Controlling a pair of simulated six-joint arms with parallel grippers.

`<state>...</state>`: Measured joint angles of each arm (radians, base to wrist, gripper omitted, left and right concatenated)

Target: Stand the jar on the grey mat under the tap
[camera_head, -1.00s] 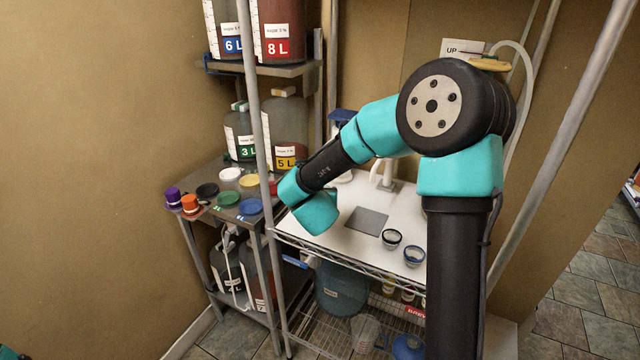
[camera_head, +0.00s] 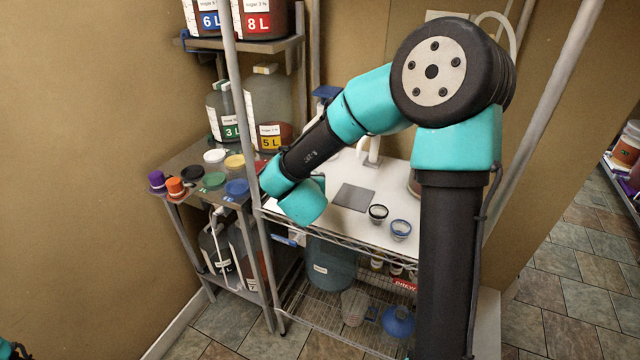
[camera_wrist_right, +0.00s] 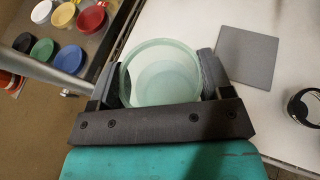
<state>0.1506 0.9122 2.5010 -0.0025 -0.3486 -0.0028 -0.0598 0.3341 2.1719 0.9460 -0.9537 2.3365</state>
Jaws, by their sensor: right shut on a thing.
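The jar (camera_wrist_right: 165,75) is pale green glass with a round open mouth, seen from above in the right wrist view. My right gripper (camera_wrist_right: 160,84) is shut on it, with one finger on each side. The grey mat (camera_wrist_right: 247,56) lies flat and bare to the right of the jar in that view. The mat also shows in the head view (camera_head: 353,197), just right of my right wrist, in front of the white tap (camera_head: 371,152). In the head view my arm hides the gripper and most or all of the jar. My left gripper is out of view.
Several coloured lids lie on the side table, including a blue one (camera_head: 237,188).

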